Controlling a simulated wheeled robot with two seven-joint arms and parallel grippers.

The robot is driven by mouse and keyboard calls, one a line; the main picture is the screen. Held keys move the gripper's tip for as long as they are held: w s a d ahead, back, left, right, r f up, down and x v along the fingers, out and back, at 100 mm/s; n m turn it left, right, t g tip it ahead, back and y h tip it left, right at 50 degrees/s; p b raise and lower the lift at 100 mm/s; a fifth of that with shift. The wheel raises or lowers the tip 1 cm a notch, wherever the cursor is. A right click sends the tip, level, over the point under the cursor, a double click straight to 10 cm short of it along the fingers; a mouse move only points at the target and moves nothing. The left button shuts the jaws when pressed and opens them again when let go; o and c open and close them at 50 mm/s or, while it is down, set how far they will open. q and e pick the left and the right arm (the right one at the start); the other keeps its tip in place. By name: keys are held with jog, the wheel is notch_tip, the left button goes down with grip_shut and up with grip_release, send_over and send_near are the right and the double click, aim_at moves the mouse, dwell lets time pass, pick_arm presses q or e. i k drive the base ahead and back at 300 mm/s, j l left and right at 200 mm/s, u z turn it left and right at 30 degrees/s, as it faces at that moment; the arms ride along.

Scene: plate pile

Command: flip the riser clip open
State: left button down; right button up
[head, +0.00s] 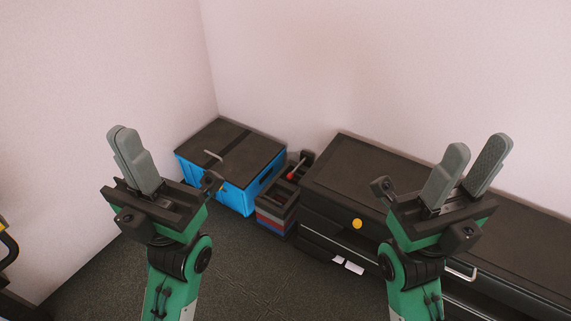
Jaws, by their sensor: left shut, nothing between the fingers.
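My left gripper (133,160) is raised at the left with its two grey fingers together and nothing between them. My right gripper (466,172) is raised at the right with its fingers apart and the gap empty. I cannot make out for sure which part is the riser clip. A small pale bent bar (213,156) shows on the black top of a blue box (237,198). A red-tipped lever (296,171) stands in a dark holder beside that box. Both grippers appear apart from these things.
A stack of dark, red and blue trays (273,222) stands between the blue box and a long black drawer cabinet (375,180). The cabinet front has a yellow round knob (357,224) and white labels (347,264). Pale walls close off the back. Dark floor (240,275) is clear in front.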

aim_at(290, 176)
jog(key=i+j+z, duration=0.15)
jog(key=j+z, duration=0.8)
jog(key=j, duration=0.2)
jog(key=i+j, duration=0.05)
